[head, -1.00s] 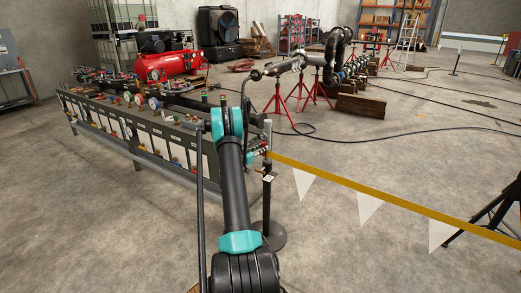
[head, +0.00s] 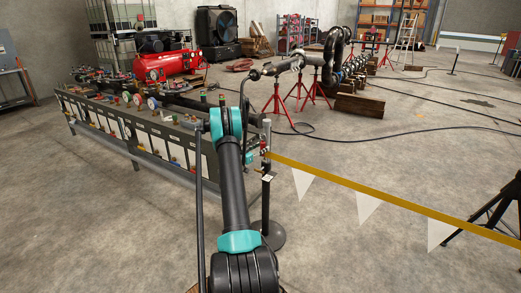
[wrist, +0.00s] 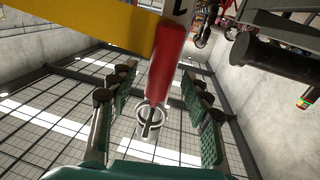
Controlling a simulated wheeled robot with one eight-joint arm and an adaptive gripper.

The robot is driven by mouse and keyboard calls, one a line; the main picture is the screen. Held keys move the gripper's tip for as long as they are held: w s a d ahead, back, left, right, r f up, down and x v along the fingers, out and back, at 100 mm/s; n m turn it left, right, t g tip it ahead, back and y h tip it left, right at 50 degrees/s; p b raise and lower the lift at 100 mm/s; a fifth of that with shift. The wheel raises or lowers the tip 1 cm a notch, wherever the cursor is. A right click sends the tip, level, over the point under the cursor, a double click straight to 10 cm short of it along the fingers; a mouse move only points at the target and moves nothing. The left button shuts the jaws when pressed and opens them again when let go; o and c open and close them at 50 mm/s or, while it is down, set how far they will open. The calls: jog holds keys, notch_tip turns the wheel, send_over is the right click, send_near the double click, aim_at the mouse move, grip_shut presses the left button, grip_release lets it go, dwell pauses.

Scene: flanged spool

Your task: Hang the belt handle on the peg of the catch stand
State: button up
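The red belt handle (wrist: 165,65) is in the upper middle of the wrist view, with a metal ring (wrist: 150,118) at its lower end. My gripper (wrist: 160,105) has its green-padded fingers spread on both sides of the handle, with visible gaps; it is open. The yellow belt (wrist: 85,20) joins the handle at the top. In the head view, the belt (head: 400,202) with white pennants runs right from the upper part of the catch stand (head: 266,205), a dark post on a round base. I cannot make out the peg or whether the ring is around it.
A long panel bench (head: 150,140) with gauges and valves stands left of the stand. Red tripods (head: 280,98) carry a pipe behind it. A black tripod (head: 500,210) is at the right edge. The floor under the belt is clear.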

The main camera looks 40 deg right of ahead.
jog(key=v, duration=1.2)
jog(key=s+a+r+n+y, duration=0.35)
jog(key=s+a+r, duration=0.2)
jog(key=a, duration=0.35)
jog(key=s+a+r+n+y, duration=0.3)
jog(key=s+a+r+y, duration=0.15)
jog(key=s+a, duration=0.3)
jog(key=s+a+f+n+y, duration=0.2)
jog(key=s+a+n+y, duration=0.2)
jog(key=s+a, duration=0.8)
jog(key=s+a+f+n+y, duration=0.2)
jog(key=s+a+n+y, duration=0.2)
jog(key=s+a, duration=0.9)
jog(key=shift+s+f+n+y, duration=0.25)
jog(key=shift+n+y, duration=0.1)
jog(key=shift+y, duration=0.35)
